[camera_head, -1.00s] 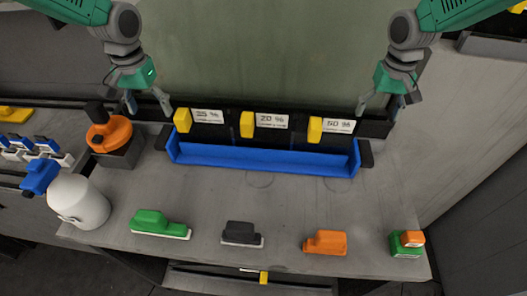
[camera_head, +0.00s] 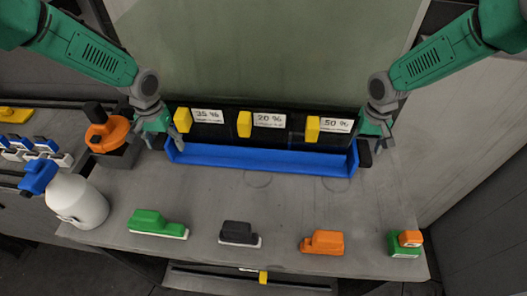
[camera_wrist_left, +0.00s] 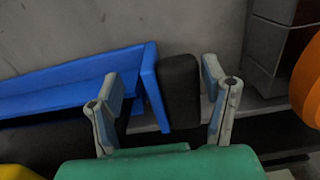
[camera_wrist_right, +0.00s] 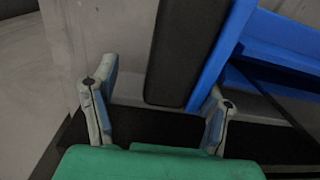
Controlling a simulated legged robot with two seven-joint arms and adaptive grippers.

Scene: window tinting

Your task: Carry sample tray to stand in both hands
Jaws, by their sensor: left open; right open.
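The sample tray (camera_head: 255,159) is a long blue trough with a dark grip at each end, resting at the back of the grey workbench. My left gripper (camera_head: 165,137) is at the tray's left end. In the left wrist view its open fingers (camera_wrist_left: 163,105) stand on either side of the dark grip (camera_wrist_left: 180,92) and the blue end wall. My right gripper (camera_head: 376,140) is at the right end. In the right wrist view its open fingers (camera_wrist_right: 160,105) stand either side of the other dark grip (camera_wrist_right: 186,50). I cannot tell whether any finger touches. No stand is clearly identifiable.
Sample cards with yellow tabs (camera_head: 245,124) stand behind the tray. A white spray bottle (camera_head: 76,200) and an orange-topped tool (camera_head: 108,133) are at the left. Green (camera_head: 158,224), dark (camera_head: 240,233) and orange (camera_head: 323,242) blocks lie along the front, with a green-orange block (camera_head: 404,243) at right.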

